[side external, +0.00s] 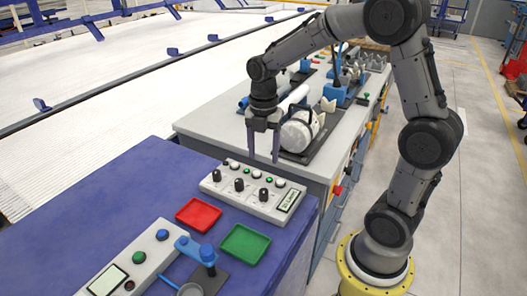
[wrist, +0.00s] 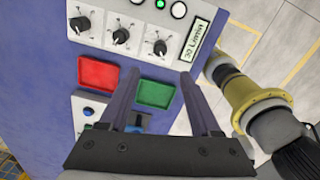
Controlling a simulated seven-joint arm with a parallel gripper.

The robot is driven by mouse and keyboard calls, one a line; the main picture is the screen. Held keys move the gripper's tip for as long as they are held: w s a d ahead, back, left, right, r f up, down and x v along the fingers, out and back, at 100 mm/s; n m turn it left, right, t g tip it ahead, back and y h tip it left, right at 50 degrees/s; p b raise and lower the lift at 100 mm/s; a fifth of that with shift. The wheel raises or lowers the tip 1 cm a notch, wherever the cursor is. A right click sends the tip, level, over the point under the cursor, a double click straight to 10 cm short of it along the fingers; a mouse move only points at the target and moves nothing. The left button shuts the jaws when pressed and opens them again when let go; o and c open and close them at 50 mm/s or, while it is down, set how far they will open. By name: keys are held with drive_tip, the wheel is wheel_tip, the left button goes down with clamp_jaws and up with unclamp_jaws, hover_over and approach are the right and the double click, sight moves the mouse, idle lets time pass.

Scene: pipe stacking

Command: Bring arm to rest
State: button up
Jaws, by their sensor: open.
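My gripper (side external: 263,143) hangs from my arm with its two fingers pointing down, above the far edge of the blue table (side external: 110,205). The fingers stand apart with nothing between them. In the wrist view my gripper (wrist: 160,100) is open and empty. A red tray (side external: 198,215) and a green tray (side external: 245,244) lie on the blue table, and both look empty. In the wrist view the red tray (wrist: 97,72) and green tray (wrist: 156,94) show beyond the fingers.
A control panel with knobs (side external: 252,190) sits below my gripper at the table's far side. A second panel (side external: 130,270) and a blue fixture (side external: 200,255) are at the front. A grey workbench (side external: 215,115) behind holds a white round machine part (side external: 297,132).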

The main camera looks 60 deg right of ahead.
drive_tip(key=s+a+r+m+t, duration=0.2)
drive_tip(key=s+a+r+t, duration=0.35)
drive_tip(key=r, duration=0.55)
drive_tip(key=s+a+f+m, duration=0.2)
drive_tip(key=s+m, duration=0.9)
drive_tip(key=m, duration=0.7)
drive_tip(key=shift+s+a+f, duration=0.15)
drive_tip(key=shift+s+a, duration=0.15)
drive_tip(key=shift+m, duration=0.4)
